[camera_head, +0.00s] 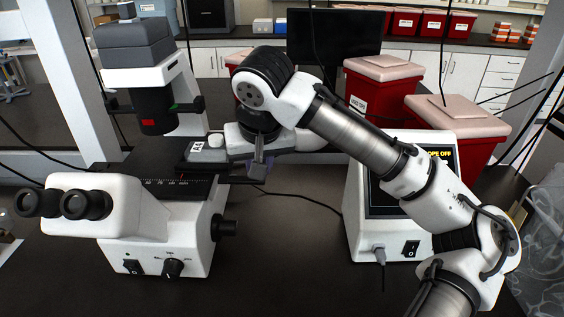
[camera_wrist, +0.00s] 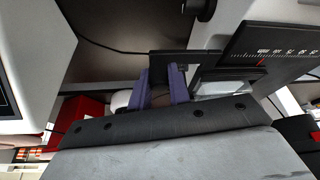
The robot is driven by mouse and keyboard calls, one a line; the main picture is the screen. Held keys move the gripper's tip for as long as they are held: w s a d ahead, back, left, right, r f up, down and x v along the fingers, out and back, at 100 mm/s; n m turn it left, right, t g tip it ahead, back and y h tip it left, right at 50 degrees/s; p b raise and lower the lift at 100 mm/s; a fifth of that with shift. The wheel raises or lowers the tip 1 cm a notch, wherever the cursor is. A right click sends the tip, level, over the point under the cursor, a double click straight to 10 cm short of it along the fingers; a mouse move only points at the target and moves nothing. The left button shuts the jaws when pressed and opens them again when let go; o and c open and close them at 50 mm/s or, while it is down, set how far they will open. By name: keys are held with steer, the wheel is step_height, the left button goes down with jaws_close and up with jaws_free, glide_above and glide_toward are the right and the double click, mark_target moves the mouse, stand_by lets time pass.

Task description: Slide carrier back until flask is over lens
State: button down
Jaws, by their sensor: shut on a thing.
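The microscope (camera_head: 150,215) stands at left with a dark stage (camera_head: 150,187) that bears a white scale. The flask (camera_head: 205,148), with a white cap and a label, lies flat on the stage, right of the black lamp column (camera_head: 154,110). The carrier (camera_wrist: 205,58) shows as a dark plate beside the clear flask (camera_wrist: 222,86) in the wrist view. My gripper (camera_head: 257,170) is at the stage's right side. Its purple fingers (camera_wrist: 165,80) are shut on the carrier's dark end. The lens under the stage is hidden.
A white box with a screen (camera_head: 405,185) stands to the right under my arm. Red bins (camera_head: 383,90) and a dark monitor (camera_head: 333,42) are behind. A black cable (camera_head: 300,197) crosses the clear bench between microscope and box. The scale (camera_wrist: 285,48) has a red mark.

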steer(key=a, duration=0.9)
steer(key=shift+p, duration=0.35)
steer(key=shift+r, duration=0.1)
steer(key=c, duration=1.3)
jaws_free()
steer(key=b+v, duration=0.2)
steer(key=v, duration=1.1)
steer(key=shift+s+r, duration=0.15)
steer(key=shift+r, duration=0.15)
